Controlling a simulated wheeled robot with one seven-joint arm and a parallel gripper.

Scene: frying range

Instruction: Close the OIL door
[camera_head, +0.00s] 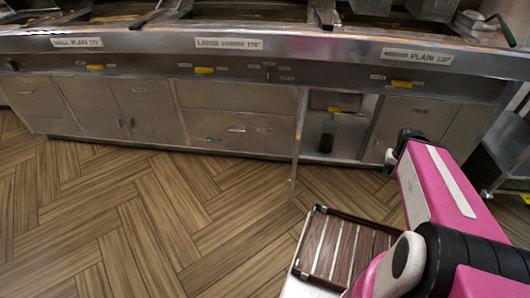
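A cabinet door (299,139) stands swung out from the fryer front, seen nearly edge-on. No OIL label can be read on it. Beside it on the right is an open compartment (345,132) with a dark object (326,143) inside and a yellow handle (341,109) at the top. My pink arm reaches in from the lower right, its far end in front of the closed panel right of the opening. That end appears apart from the open door. Black and pale parts show there, but no fingers can be made out.
The steel fryer range (200,68) spans the back, with PLAIN labels and yellow handles. The other doors (145,108) look closed. A slatted brown surface (340,246) is low in front. The wood floor (140,215) is clear at left.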

